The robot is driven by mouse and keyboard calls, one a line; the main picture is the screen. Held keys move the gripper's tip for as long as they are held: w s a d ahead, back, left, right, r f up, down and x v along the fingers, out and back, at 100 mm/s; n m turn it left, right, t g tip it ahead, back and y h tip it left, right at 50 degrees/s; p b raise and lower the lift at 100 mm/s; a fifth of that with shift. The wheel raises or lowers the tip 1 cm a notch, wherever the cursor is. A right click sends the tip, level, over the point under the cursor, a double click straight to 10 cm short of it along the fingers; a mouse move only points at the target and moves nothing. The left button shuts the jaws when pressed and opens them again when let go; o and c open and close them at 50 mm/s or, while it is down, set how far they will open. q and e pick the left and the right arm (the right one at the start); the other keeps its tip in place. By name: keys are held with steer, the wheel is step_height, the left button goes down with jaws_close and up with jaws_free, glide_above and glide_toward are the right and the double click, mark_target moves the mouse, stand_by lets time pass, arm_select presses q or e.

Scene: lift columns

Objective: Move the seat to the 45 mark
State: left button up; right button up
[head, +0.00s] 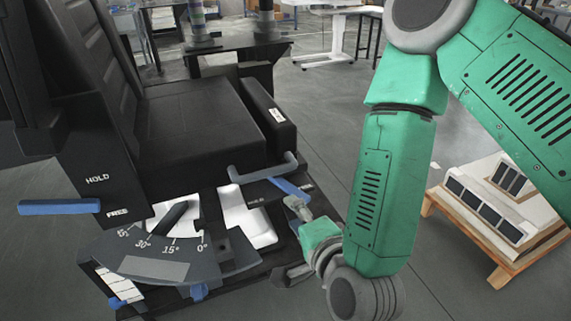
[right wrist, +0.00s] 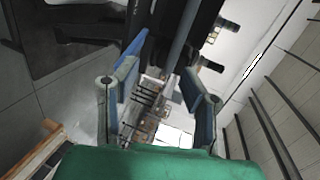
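The black seat (head: 205,125) with its tall backrest (head: 75,70) stands at the left of the head view. A fan-shaped dial (head: 155,268) below it carries marks from 0 to 45. A dark pointer (head: 174,214) slants toward the part near 30; its exact reading is unclear. A blue-gripped lever (head: 60,207) sticks out left by the HOLD and FREE labels. A grey bent handle (head: 262,171) is at the seat's front side. My right gripper (head: 290,192) is beside this handle. In the right wrist view its blue-padded fingers (right wrist: 160,92) are apart, with a grey bar (right wrist: 183,42) just beyond them. My left gripper is out of view.
A wooden pallet (head: 490,235) with white and dark panels stands at the right. A dark table (head: 235,45) and a white table (head: 335,30) stand behind.

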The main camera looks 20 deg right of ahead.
mark_target(272, 175)
steer(key=shift+m+t, duration=0.4)
steer(key=shift+m, duration=0.2)
steer(key=x, duration=0.4)
steer(key=r+b+x, duration=0.1)
steer(key=x, duration=0.3)
steer(key=r+b+x, duration=0.1)
steer(key=x, duration=0.3)
steer(key=shift+w+d, duration=0.25)
steer(key=shift+w, duration=0.35)
steer(key=shift+w+a, duration=0.6)
steer(key=shift+a, duration=0.1)
steer(key=shift+w+a, duration=0.1)
steer(key=shift+a, duration=0.45)
steer(key=shift+d, duration=0.25)
steer(key=shift+c, duration=0.8)
steer(key=shift+d, duration=0.35)
steer(key=c, duration=0.7)
steer(key=shift+d+f, duration=0.15)
steer(key=shift+d, duration=0.15)
jaws_close()
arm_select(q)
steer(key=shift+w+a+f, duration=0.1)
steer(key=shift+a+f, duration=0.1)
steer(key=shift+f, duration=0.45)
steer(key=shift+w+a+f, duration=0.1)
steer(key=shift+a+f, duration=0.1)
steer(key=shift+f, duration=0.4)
arm_select(e)
steer(key=shift+a+h, duration=0.1)
steer(key=shift+h, duration=0.3)
